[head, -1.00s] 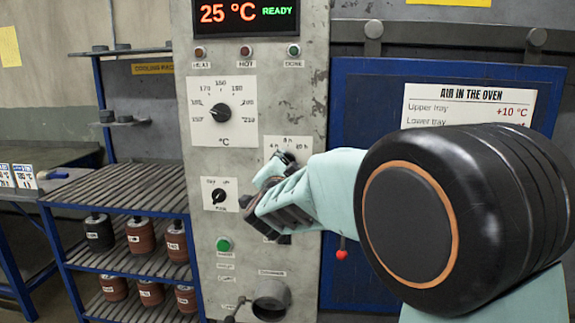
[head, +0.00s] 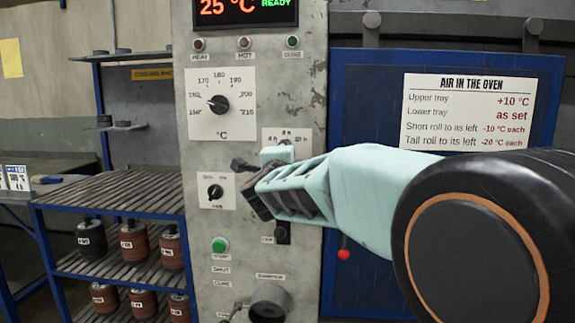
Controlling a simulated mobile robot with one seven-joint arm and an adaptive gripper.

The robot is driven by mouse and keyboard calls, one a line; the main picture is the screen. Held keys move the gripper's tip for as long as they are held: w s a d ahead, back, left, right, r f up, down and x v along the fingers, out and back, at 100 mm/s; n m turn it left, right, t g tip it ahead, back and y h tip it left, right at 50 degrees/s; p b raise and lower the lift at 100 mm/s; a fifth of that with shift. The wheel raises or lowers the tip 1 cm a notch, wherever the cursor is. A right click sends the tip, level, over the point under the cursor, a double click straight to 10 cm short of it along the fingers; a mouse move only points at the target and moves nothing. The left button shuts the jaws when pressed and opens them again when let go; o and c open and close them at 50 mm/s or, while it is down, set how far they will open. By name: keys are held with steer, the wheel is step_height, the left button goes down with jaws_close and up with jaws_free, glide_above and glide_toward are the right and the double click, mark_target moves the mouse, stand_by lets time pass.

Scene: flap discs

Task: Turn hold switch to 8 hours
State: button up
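The hold switch's white plate (head: 303,148) with small hour marks is on the grey control panel, in the head view. My gripper (head: 247,185) is in front of the panel and covers most of this plate and its knob. The knob's pointer setting cannot be read. My gripper's dark fingers point left, near the small lower-left dial (head: 215,191). I cannot tell whether they are open or shut, or whether they touch anything. Nothing held shows between them.
The temperature dial (head: 218,103) is above, its pointer to the left. The display (head: 246,12) reads 25 °C READY. A green button (head: 219,244) and a round spout (head: 269,302) are below. The blue oven door (head: 365,85) is right; a rack (head: 110,193) with rolls is left.

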steer(key=shift+m, duration=0.5)
steer(key=o, duration=1.2)
steer(key=s, duration=0.7)
steer(key=shift+s+a, duration=0.15)
steer(key=shift+s, duration=0.15)
